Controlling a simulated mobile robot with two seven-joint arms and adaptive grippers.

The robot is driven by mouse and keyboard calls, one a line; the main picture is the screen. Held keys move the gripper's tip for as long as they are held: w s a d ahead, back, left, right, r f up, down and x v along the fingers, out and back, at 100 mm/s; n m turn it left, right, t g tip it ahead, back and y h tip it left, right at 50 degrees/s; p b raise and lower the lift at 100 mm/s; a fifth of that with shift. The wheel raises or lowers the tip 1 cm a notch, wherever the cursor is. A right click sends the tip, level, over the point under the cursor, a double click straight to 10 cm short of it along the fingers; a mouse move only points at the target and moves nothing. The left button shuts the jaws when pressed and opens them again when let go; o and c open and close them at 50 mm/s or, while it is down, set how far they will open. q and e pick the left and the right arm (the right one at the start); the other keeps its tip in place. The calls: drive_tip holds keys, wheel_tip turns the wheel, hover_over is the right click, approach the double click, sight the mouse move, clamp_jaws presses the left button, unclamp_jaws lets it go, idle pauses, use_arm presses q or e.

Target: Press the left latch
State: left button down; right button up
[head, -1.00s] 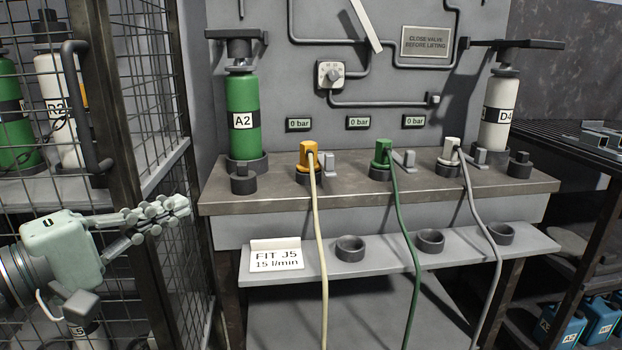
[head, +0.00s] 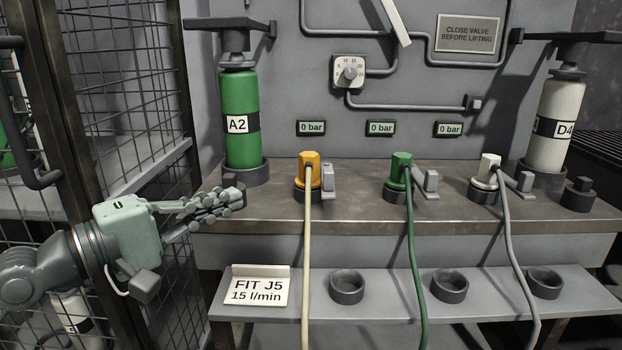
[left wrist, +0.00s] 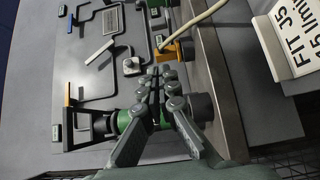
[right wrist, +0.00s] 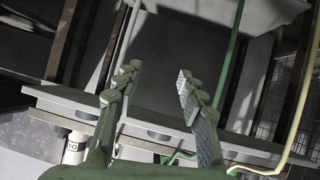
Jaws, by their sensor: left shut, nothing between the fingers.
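The left latch (head: 328,181) is a small grey lever just right of the orange connector (head: 309,172) on the bench top. It stands upright there, and a cream hose hangs down from that connector. My left gripper (head: 240,198) is shut and empty at the bench's front left, in front of the green A2 cylinder (head: 240,120) and left of the latch, apart from it. The left wrist view shows its closed fingers (left wrist: 155,78) with the orange connector (left wrist: 172,52) beyond them. My right gripper (right wrist: 158,76) is open and empty in the right wrist view, away from the latch.
Green (head: 401,170) and white (head: 488,170) connectors with their own grey latches stand farther right. Their hoses hang over the front shelf (head: 400,292). A wire cage (head: 140,100) borders the left.

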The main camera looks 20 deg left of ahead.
drive_tip(key=shift+s, duration=0.1)
use_arm(q)
drive_tip(key=p, duration=0.2)
approach(328, 171)
drive_tip(key=w, duration=0.1)
drive_tip(key=w+a, duration=0.1)
drive_tip(key=w, duration=0.1)
drive_tip(key=w+a, duration=0.1)
drive_tip(key=w, duration=0.1)
drive_tip(key=shift+f, duration=0.4)
drive_tip(key=shift+w+d+f, duration=0.1)
drive_tip(key=shift+w+d, duration=0.15)
drive_tip(key=shift+d, duration=0.7)
drive_tip(key=shift+w+d+f, duration=0.1)
drive_tip(key=shift+w+d, duration=0.1)
drive_tip(key=shift+d, duration=0.75)
use_arm(e)
drive_tip(key=s+d+f+g+h, duration=0.2)
drive_tip(key=s+d+f+g, duration=0.2)
drive_tip(key=s+d+f, duration=0.1)
drive_tip(key=shift+s+d+f+m, duration=0.2)
drive_tip(key=shift+d+f+m, duration=0.1)
drive_tip(key=shift+d, duration=0.3)
use_arm(q)
drive_tip(key=shift+r, duration=0.1)
use_arm(e)
drive_tip(key=shift+r, duration=0.1)
